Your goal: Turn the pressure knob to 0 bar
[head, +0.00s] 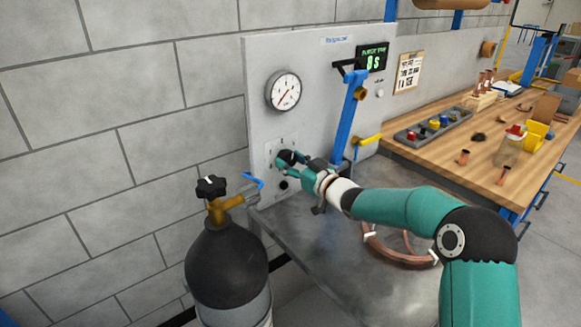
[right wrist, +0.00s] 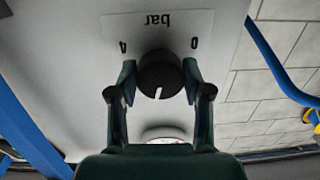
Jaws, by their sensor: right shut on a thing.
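The black pressure knob (head: 289,156) sits on the upright grey panel below the round gauge (head: 283,91). My right gripper (head: 284,163) reaches it from the right. In the right wrist view my right gripper (right wrist: 157,85) has one finger on each side of the knob (right wrist: 159,72) and is shut on it. A pale slot mark on the knob points down in that view, away from the upside-down word "bar" on the label (right wrist: 158,22). The label's 0 is at the right and another number at the left. My left gripper is not in view.
A dark gas cylinder (head: 226,262) with a brass valve stands at the front left. A blue post (head: 350,118) and a yellow-handled valve (head: 367,140) are right of the knob. Copper tubing (head: 398,257) lies below my arm. A cluttered wooden bench (head: 460,160) is at the right.

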